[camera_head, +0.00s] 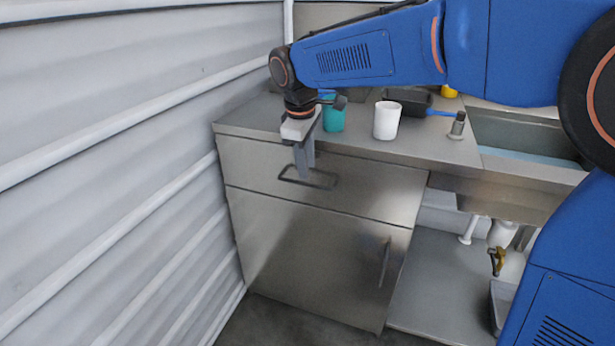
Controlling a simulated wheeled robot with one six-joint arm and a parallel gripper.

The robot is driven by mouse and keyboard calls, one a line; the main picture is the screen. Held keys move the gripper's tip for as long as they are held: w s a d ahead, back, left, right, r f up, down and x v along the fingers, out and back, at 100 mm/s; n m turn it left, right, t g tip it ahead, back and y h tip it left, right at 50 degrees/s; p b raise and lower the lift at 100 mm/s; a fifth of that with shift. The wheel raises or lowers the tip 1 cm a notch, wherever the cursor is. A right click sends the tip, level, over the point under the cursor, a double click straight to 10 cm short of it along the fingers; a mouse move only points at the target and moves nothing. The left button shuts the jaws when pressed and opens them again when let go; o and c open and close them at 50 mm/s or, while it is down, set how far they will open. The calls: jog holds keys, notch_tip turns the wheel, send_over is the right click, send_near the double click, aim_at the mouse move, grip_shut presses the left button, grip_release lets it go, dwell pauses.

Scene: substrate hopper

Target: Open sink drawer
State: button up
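The sink drawer (375,194) is the steel front at the top of the cabinet, below the counter. Its front looks flush with the cabinet. Its handle (318,186) is a dark wire loop on the drawer face. My gripper (304,172) points down in front of the drawer, with its fingertips at the handle's upper left part. The fingers overlap the handle in this view. I cannot tell whether they touch it or whether they are open or shut.
A white cup (387,120), a teal cup (333,116) and a dark pan (409,101) stand on the counter (350,140). A sink basin (525,135) is at the right. A corrugated wall (120,150) closes the left side. A cabinet door (300,250) lies below the drawer.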

jog(key=shift+w+d+f, duration=0.1)
jog(key=shift+w+f, duration=0.15)
jog(key=shift+f, duration=0.95)
jog(key=shift+w+d+f, duration=0.1)
jog(key=shift+w+f, duration=0.1)
jog(key=shift+f, duration=1)
jog(key=shift+c, duration=0.7)
grip_shut()
